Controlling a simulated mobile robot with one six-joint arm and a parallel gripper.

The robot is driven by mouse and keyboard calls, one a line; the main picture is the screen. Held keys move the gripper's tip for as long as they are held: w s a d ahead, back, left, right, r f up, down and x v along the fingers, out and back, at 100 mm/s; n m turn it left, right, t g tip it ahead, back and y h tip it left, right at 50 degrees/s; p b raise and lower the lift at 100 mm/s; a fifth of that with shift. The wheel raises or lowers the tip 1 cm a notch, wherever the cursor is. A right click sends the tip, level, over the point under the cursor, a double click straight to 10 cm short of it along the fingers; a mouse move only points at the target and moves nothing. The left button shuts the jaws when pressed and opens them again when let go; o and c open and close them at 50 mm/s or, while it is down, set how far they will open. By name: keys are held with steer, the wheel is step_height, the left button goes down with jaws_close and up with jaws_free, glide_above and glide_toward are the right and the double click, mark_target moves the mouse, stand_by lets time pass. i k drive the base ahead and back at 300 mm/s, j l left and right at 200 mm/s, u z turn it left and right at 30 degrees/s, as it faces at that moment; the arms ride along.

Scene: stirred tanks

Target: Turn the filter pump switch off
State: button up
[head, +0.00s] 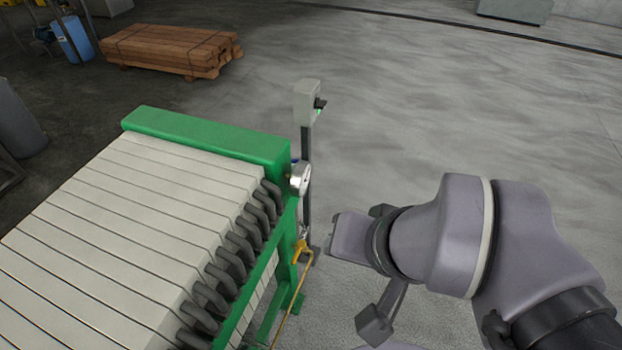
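A light grey switch box (306,101) sits on top of a thin dark post (306,150) just beyond the green-framed filter press. A small black switch handle (320,103) sticks out of the box's right side, with a bit of green beside it. The handle's exact position is too small to tell. My gripper (353,284) is in the lower middle, right of the press and nearer to me than the switch box. Its two fingers are spread wide apart with nothing between them. It is well apart from the switch.
The filter press (205,140), with pale plates and dark looped hoses, fills the lower left. A round gauge (301,178) and a yellow pipe (300,262) stand at its right end, near the post. Stacked timber (165,50) lies behind. Floor right of the post is clear.

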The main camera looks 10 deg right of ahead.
mark_target(319, 104)
steer(key=i+l+u, duration=0.1)
steer(key=i+l, duration=0.25)
steer(key=i, duration=0.2)
steer(key=i+l+u, duration=0.1)
steer(key=i+l, duration=0.25)
steer(key=i, duration=0.15)
